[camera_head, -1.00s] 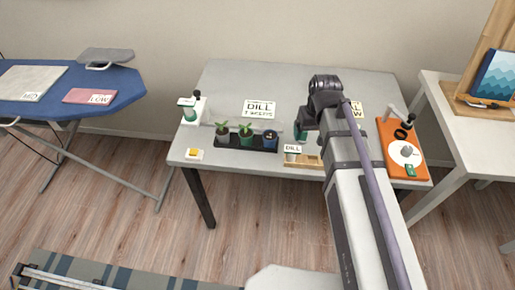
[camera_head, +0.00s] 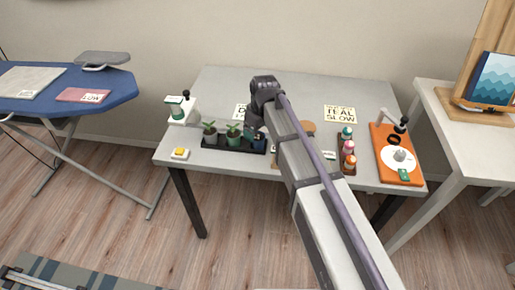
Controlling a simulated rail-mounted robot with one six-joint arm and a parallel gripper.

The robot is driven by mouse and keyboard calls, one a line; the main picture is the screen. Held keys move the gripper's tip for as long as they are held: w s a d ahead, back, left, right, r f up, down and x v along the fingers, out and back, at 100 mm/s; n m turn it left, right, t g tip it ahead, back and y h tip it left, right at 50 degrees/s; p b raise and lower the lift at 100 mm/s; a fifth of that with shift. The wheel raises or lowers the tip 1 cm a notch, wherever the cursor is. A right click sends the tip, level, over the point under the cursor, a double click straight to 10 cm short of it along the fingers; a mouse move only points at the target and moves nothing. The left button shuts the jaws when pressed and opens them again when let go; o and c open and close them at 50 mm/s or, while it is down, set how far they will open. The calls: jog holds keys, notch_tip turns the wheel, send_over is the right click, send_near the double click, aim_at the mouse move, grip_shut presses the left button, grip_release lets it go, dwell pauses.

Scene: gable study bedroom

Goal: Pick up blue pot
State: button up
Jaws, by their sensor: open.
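The blue pot (camera_head: 251,145) stands at the right end of a black tray (camera_head: 221,147) on the grey table. It is partly hidden by my gripper. A green pot (camera_head: 233,141) and a darker pot (camera_head: 210,138), each with a seedling, stand to its left in the same tray. My gripper (camera_head: 252,134) is open and points down over the blue pot. Its fingertips are small and dark here, and I cannot tell whether they touch the pot.
A white device with a green part (camera_head: 178,112) and a yellow button (camera_head: 180,153) are at the table's left.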

aim_at(258, 137)
notch_tip(258, 137, down, 5)
jog(key=b, duration=0.5)
jog(key=shift+w+a+f, duration=0.1)
jog(key=shift+a+f, duration=0.05)
jog(key=shift+f, duration=0.05)
jog(key=shift+r, duration=0.25)
jog(key=c, duration=1.1)
